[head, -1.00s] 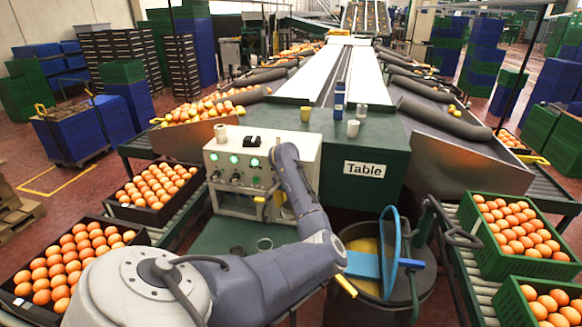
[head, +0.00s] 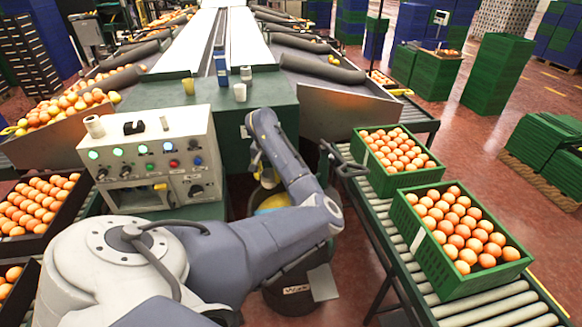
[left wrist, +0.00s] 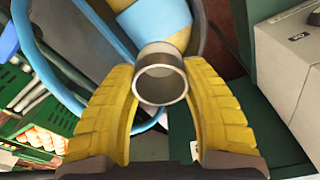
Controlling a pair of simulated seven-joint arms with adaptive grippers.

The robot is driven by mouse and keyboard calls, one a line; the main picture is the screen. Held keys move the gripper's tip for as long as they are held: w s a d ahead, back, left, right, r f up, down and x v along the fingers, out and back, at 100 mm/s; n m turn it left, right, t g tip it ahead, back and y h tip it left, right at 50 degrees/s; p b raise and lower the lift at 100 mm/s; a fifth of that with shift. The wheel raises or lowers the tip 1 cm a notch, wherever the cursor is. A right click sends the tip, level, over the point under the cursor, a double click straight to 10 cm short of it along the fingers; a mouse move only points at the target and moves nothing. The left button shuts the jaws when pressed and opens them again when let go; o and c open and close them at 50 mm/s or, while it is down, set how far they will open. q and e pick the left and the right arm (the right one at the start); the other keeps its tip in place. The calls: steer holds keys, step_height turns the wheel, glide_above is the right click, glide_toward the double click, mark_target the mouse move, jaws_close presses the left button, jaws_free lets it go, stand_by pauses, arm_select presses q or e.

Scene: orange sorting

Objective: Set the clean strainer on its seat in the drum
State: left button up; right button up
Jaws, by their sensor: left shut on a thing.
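My left gripper (head: 258,170) is over the drum (head: 290,298) in the head view, partly hidden by my own arm. In the left wrist view its yellow fingers (left wrist: 162,92) are shut on a short, round, grey metal cup or ring, which I take for the strainer (left wrist: 160,60). Its open end faces the camera; any mesh is not clear. Behind it are the drum's yellow contents (left wrist: 180,40), a light blue bar (left wrist: 155,20) and a blue hoop (left wrist: 38,70). The strainer looks apart from these, but the gap cannot be judged. The seat is not clearly visible. My right gripper is not in view.
A control box (head: 150,165) stands left of the drum. A dark handle (head: 347,168) rises at the drum's right. Green crates of oranges (head: 462,282) sit on the roller conveyor (head: 420,290) to the right. A green table (head: 245,95) lies behind.

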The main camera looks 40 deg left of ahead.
arm_select(q)
steer(key=shift+w+d+f, duration=0.1)
steer(key=shift+w+d, duration=0.05)
steer(key=shift+w, duration=0.05)
steer(key=shift+n, duration=0.3)
step_height(320, 180, down, 20)
steer(key=shift+r, duration=0.15)
stand_by(0.4)
steer(key=o, duration=1.2)
steer(key=shift+c, duration=0.2)
step_height(320, 180, up, 12)
steer(key=s, duration=0.1)
steer(key=shift+s+d, duration=0.15)
steer(key=shift+d, duration=0.2)
